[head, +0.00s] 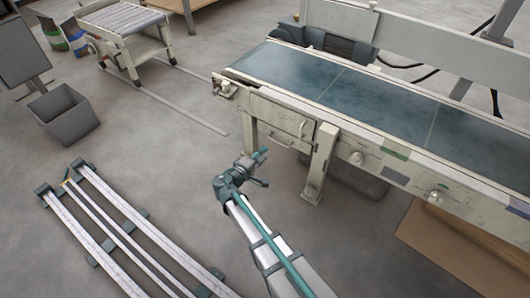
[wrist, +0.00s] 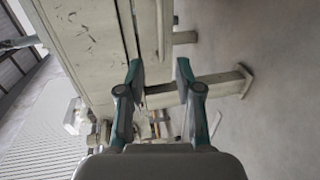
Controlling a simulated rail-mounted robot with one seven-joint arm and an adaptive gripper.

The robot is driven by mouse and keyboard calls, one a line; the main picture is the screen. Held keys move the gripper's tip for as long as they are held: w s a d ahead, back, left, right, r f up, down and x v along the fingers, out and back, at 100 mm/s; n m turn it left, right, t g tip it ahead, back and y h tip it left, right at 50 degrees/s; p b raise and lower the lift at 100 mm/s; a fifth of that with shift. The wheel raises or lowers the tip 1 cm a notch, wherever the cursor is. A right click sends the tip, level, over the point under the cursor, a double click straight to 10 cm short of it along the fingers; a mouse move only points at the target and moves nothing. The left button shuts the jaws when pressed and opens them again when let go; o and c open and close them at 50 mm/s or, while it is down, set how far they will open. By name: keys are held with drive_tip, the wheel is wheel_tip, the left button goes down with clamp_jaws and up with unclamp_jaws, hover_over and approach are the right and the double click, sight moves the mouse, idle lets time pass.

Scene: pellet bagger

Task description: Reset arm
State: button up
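My gripper (head: 256,168) is at the end of my outstretched arm, over the floor to the left of the conveyor's near leg in the head view. In the wrist view my gripper (wrist: 160,72) has its two teal fingers apart with nothing between them. Beyond the fingers, the wrist view shows the cream conveyor frame (wrist: 82,42) and a leg (wrist: 222,84). The gripper appears apart from the conveyor.
The conveyor (head: 385,98) with its dark green belt fills the right side. Floor rails (head: 138,240) lie at lower left. A grey bin (head: 64,114) and a roller cart (head: 122,30) stand at upper left. Open floor lies between the rails and the conveyor.

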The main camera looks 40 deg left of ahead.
idle(0.4)
drive_tip(key=s+d+f+m+g+h+p, duration=0.1)
drive_tip(key=s+d+f+g+h+p, duration=0.2)
drive_tip(key=d, duration=0.5)
drive_tip(key=s+d+f+m+g+p, duration=0.1)
drive_tip(key=d+f+m+g+p, duration=0.2)
drive_tip(key=d, duration=0.5)
drive_tip(key=s+d+m+g+h+p, duration=0.1)
drive_tip(key=s+d+m+g+p, duration=0.25)
drive_tip(key=d, duration=0.65)
drive_tip(key=s+d+g+h+p, duration=0.15)
drive_tip(key=d+g+p, duration=0.35)
drive_tip(key=d, duration=0.5)
drive_tip(key=s+d+r+m+g+y+p, duration=0.5)
drive_tip(key=s+d+r+m+g+p, duration=0.3)
drive_tip(key=s+d+r+p, duration=1.2)
drive_tip(key=s+d+m+p, duration=0.1)
drive_tip(key=d+m+p, duration=0.1)
drive_tip(key=d+p, duration=0.2)
drive_tip(key=shift+s+r+m+p, duration=0.2)
drive_tip(key=shift+s+m+p, duration=0.15)
drive_tip(key=shift+p, duration=1.15)
drive_tip(key=shift+o, duration=0.2)
drive_tip(key=shift+w, duration=0.1)
